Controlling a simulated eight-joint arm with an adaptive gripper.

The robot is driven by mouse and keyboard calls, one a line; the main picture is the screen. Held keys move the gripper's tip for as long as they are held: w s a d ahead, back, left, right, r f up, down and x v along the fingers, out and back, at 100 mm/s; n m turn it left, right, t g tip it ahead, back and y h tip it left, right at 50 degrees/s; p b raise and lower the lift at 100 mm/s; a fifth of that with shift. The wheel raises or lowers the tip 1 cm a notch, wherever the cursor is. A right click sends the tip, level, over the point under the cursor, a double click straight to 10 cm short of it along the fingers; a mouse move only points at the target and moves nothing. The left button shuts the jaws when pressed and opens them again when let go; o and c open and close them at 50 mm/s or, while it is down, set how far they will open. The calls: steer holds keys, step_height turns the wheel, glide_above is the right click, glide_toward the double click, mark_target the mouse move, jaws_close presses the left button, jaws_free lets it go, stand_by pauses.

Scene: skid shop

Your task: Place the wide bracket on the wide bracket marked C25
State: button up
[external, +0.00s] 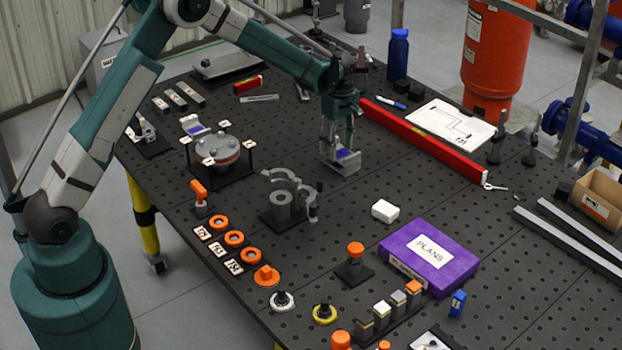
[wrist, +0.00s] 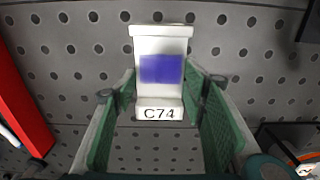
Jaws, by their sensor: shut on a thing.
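My gripper (external: 341,135) points down over the middle of the table, shut on a grey bracket (external: 341,162) with a blue patch. In the wrist view the bracket (wrist: 160,45) sits between my green fingers (wrist: 160,110). It is pale, with the blue patch on its face and a label reading C74 at its near end. A similar pale bracket with a blue patch (external: 192,126) stands behind the flange at the left; no C25 marking is readable in either view.
A bolted flange on a black stand (external: 218,153) and a clamp fixture with a grey cylinder (external: 283,205) stand to the left. A long red level (external: 425,140) lies to the right. A white block (external: 385,211) and purple PLANS box (external: 428,255) are in front.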

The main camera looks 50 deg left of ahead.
mark_target(338, 152)
steer(key=shift+f, duration=0.2)
steer(key=o, duration=1.1)
steer(key=shift+r, duration=0.15)
steer(key=shift+r+p, duration=0.6)
step_height(338, 152, up, 12)
steer(key=shift+f+b, duration=0.15)
steer(key=shift+b, duration=0.45)
